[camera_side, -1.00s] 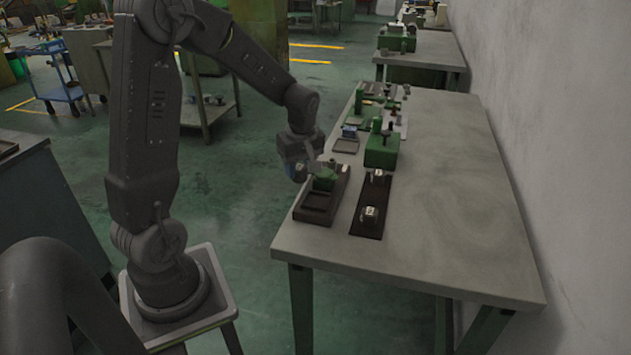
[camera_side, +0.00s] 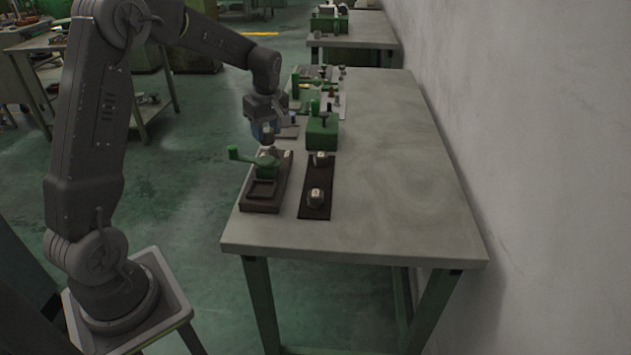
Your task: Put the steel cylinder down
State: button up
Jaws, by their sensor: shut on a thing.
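My gripper (camera_side: 265,132) points down, above the far end of a dark tray (camera_side: 263,205) on the near left of the bench. It is shut on a small grey piece, the steel cylinder (camera_side: 267,142) as far as I can tell; the fingers hide most of it. Just below is a green fixture (camera_side: 266,163) on the tray, with a green handle (camera_side: 240,155) sticking out to the left. I cannot tell whether the held piece touches the fixture.
Two small steel pieces, one farther (camera_side: 320,158) and one nearer (camera_side: 316,197), stand on a dark mat (camera_side: 309,213) right of the tray. A green block machine (camera_side: 322,132) stands behind the mat. The bench's right side (camera_side: 400,190) is clear up to the wall.

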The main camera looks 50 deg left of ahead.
send_over(317, 182)
jog(key=f, duration=0.7)
jog(key=shift+w+d+f, duration=0.15)
jog(key=shift+d+f, duration=0.05)
jog(key=shift+d, duration=0.05)
jog(key=shift+f, duration=1.95)
jog(key=shift+f, duration=0.1)
jog(key=o, duration=1.1)
jog(key=shift+f, duration=0.1)
